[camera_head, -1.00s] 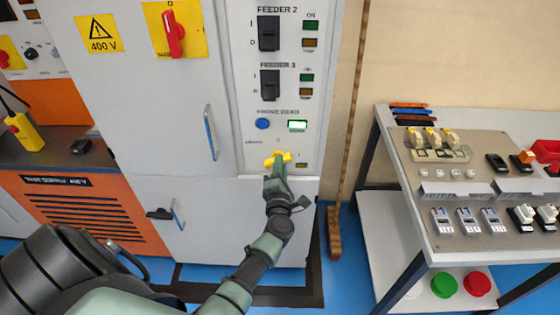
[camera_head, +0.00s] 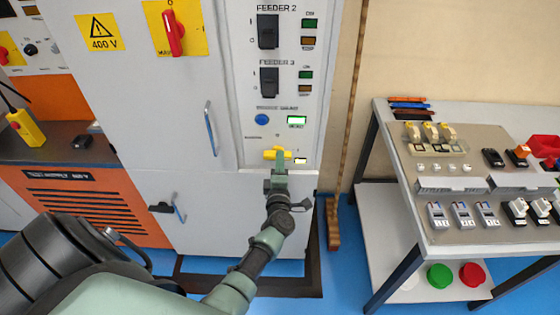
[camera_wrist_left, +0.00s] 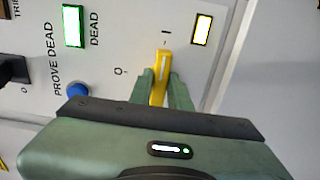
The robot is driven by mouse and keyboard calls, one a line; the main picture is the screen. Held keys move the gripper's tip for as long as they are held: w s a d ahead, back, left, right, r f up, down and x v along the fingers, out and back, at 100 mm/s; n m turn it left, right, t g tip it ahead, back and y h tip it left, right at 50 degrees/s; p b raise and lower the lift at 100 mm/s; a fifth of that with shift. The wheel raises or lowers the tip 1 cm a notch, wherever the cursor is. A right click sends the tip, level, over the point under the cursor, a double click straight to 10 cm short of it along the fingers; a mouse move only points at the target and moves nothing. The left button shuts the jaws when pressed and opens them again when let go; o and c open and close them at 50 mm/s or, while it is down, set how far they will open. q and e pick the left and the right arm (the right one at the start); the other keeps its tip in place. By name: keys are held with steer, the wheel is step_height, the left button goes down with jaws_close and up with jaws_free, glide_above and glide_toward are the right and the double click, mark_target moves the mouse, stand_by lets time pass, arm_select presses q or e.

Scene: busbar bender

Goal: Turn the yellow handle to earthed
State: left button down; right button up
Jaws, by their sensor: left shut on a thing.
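The yellow handle (camera_head: 270,154) is on the lower part of the grey cabinet panel and lies about level in the head view. In the left wrist view the handle (camera_wrist_left: 162,66) points to the I mark, with the O mark off to its left. My left gripper (camera_head: 279,163) is at the handle, and the wrist view shows its fingers (camera_wrist_left: 162,88) shut on both sides of it. The small lamp (camera_wrist_left: 202,29) beside the handle is lit pale yellow-white. The lettering around the handle is too small to read fully. My right gripper is not in view.
Above the handle are a blue button (camera_head: 262,119) and a lit green PROVE DEAD lamp (camera_head: 297,121). Feeder switches (camera_head: 269,82) sit higher. A bench (camera_head: 395,118) with switchgear parts stands at the right.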

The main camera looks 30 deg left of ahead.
arm_select(q)
steer(key=shift+f, duration=0.1)
steer(key=c, duration=1.3)
jaws_free()
steer(key=shift+p+v, duration=0.9)
steer(key=shift+v, duration=3)
